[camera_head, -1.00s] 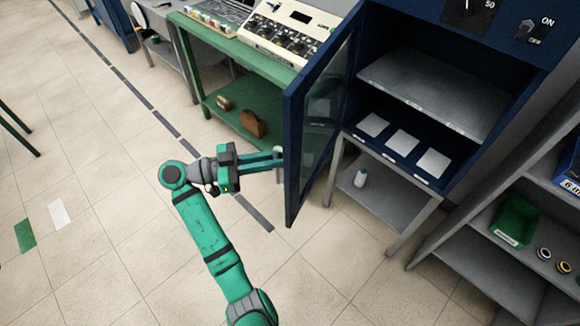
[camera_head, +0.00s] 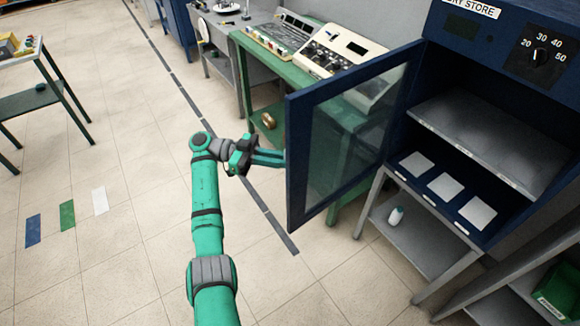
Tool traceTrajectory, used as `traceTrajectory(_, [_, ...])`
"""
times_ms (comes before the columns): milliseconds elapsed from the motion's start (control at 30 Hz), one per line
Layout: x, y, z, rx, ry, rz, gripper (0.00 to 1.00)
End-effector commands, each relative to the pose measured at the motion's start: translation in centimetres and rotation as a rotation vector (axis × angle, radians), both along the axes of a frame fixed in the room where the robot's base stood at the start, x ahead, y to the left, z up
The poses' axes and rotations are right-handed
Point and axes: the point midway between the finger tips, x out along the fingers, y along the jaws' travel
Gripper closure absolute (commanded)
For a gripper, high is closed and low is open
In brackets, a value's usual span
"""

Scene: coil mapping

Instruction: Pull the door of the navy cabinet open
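The navy cabinet (camera_head: 465,38) stands at the right on a grey stand, with "DRY STORE" lettering at its top. Its glazed door (camera_head: 297,165) is swung wide open on the side towards the back, and the inside shows. My gripper (camera_head: 282,158) is at the door's free edge, on its outer side. Its two green fingers point right and lie close together. Their tips and the door's handle are hidden behind the door frame, so I cannot tell whether the fingers are shut on the handle.
Inside the cabinet are a grey shelf (camera_head: 490,140) and white squares on the floor. A green bench (camera_head: 262,72) with panels is behind the door. Open tiled floor lies to the left; a table (camera_head: 40,95) stands far left.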

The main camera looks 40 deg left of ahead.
Motion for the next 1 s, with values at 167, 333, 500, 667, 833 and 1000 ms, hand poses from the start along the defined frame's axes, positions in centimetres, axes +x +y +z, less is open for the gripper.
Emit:
traceTrajectory(167, [1.24,0.22,-0.12,0.002,0.007,-0.028,1.00])
traceTrajectory(333, [1.50,0.60,-0.18,0.003,0.007,-0.043,1.00])
traceTrajectory(500, [1.61,0.71,-0.21,0.002,0.005,-0.049,1.00])
traceTrajectory(667, [1.64,0.70,-0.21,0.001,0.005,-0.051,1.00])
traceTrajectory(833, [1.67,0.63,-0.22,0.001,0.005,-0.052,1.00])
traceTrajectory(1000, [1.61,0.65,-0.21,0.000,0.004,-0.052,0.71])
